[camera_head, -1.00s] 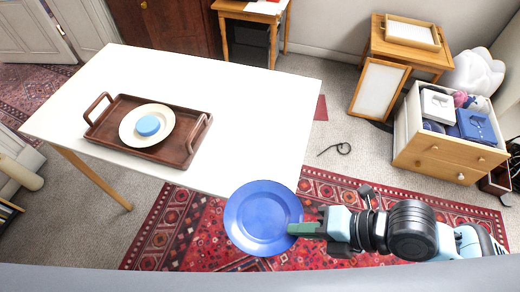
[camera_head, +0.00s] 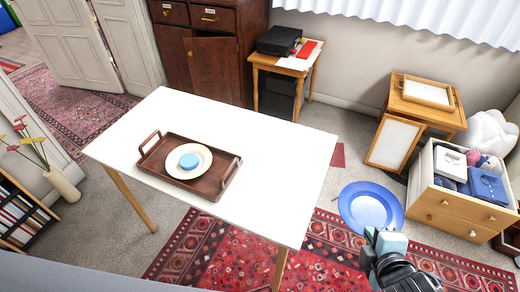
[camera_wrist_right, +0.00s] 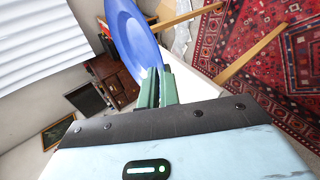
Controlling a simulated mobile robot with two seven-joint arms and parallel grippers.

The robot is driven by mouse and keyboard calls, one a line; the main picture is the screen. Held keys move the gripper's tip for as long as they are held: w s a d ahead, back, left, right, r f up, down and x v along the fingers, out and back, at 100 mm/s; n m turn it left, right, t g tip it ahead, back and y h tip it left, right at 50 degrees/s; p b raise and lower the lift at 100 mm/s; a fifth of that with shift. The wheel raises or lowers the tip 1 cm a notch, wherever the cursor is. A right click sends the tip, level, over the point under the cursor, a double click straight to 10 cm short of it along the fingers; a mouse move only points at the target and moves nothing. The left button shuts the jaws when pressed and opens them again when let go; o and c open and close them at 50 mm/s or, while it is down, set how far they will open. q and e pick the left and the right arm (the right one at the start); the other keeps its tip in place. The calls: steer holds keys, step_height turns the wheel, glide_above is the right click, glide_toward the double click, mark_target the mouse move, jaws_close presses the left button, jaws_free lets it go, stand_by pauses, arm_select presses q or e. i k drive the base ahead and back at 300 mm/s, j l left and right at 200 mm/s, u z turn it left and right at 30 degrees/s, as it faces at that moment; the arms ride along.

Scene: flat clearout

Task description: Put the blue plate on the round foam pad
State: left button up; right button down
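The blue plate (camera_head: 362,203) is in the air to the right of the white table in the head view. My right gripper (camera_head: 372,232) is at its near edge. In the wrist view the green fingers (camera_wrist_right: 157,88) are closed on the rim of the plate (camera_wrist_right: 130,30). A round cream disc (camera_head: 203,169) lies on the brown tray, with a small round blue piece (camera_head: 189,161) on it. I cannot tell which of these is the foam pad. My left gripper is not in view.
The brown tray (camera_head: 158,157) with two raised handles sits on the white table (camera_head: 285,150); bare tabletop surrounds it. An open drawer unit (camera_head: 460,208) full of things stands at right. A framed panel (camera_head: 394,142) leans on a small wooden table. A red patterned rug lies below.

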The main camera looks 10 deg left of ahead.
mark_target(190, 160)
steer(key=j+z, duration=0.15)
steer(key=z, duration=0.45)
steer(key=j+z, duration=0.6)
steer(key=k+j+z, duration=0.15)
steer(key=j, duration=0.25)
steer(key=k+j+z, duration=0.15)
steer(key=j, duration=0.2)
steer(key=k+j, duration=0.15)
steer(key=j, duration=0.2)
steer(key=k+j, duration=0.15)
steer(key=j, duration=0.25)
steer(key=k+j+z, duration=0.1)
steer(key=j, duration=0.25)
steer(key=k+j, duration=0.15)
steer(key=j, duration=0.2)
steer(key=k+j+z, duration=0.1)
steer(key=j, duration=0.3)
steer(key=k+j, duration=0.25)
steer(key=i+j, duration=0.1)
steer(key=j, duration=0.3)
steer(key=i+j, duration=0.15)
steer(key=j, duration=0.2)
